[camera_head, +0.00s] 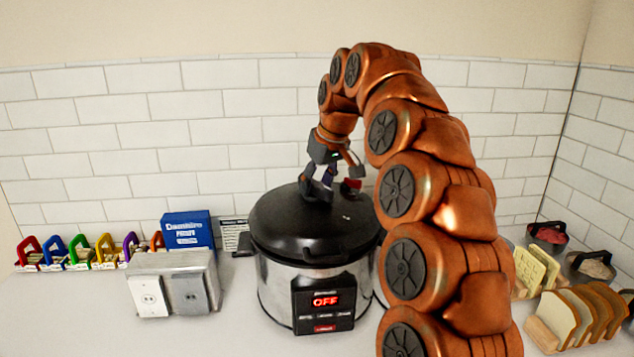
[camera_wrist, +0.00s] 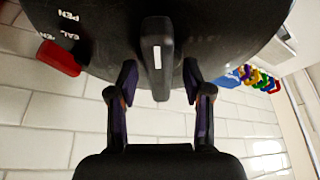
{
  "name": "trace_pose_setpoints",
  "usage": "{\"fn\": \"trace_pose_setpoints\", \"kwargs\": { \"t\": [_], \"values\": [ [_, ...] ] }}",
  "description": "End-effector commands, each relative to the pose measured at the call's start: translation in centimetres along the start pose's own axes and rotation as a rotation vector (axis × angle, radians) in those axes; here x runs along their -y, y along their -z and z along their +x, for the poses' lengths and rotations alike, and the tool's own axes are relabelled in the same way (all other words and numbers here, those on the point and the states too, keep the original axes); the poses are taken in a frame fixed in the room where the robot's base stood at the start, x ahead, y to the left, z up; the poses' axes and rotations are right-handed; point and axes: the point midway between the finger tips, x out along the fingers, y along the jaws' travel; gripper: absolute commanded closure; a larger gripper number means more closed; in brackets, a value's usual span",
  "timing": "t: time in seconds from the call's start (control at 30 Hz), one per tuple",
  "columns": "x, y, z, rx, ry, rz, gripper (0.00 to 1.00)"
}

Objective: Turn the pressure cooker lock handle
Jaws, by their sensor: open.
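The pressure cooker (camera_head: 275,285) stands on the counter with its black lid (camera_head: 285,225) on and its display reading OFF. In the wrist view, the black lock handle (camera_wrist: 157,50) with a white stripe sticks up from the lid (camera_wrist: 105,35). White lettering is on the lid, partly cut off. My gripper (camera_head: 316,192) is over the top of the lid. In the wrist view, my gripper (camera_wrist: 159,78) is open, with one finger on each side of the handle; a gap shows on both sides. In the head view the handle is mostly hidden by the gripper.
A red piece (camera_head: 351,186) sits at the lid's right side; it also shows in the wrist view (camera_wrist: 60,58). A switch box (camera_head: 173,285), blue box (camera_head: 188,231) and several coloured holders (camera_head: 80,250) are left. Bread slices (camera_head: 580,315) are right. The tiled wall is close behind.

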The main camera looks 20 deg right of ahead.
Motion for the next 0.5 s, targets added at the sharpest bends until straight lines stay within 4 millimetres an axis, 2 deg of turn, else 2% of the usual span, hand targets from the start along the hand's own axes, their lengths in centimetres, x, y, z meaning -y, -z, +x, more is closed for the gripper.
{"fn": "trace_pose_setpoints", "kwargs": {
  "t": [0.1,0.5],
  "values": [
    [0.0,-0.01,0.0,0.0,0.0,0.0,0.5],
    [-0.01,-0.02,0.01,0.001,0.0,0.0,0.92]
  ]
}}
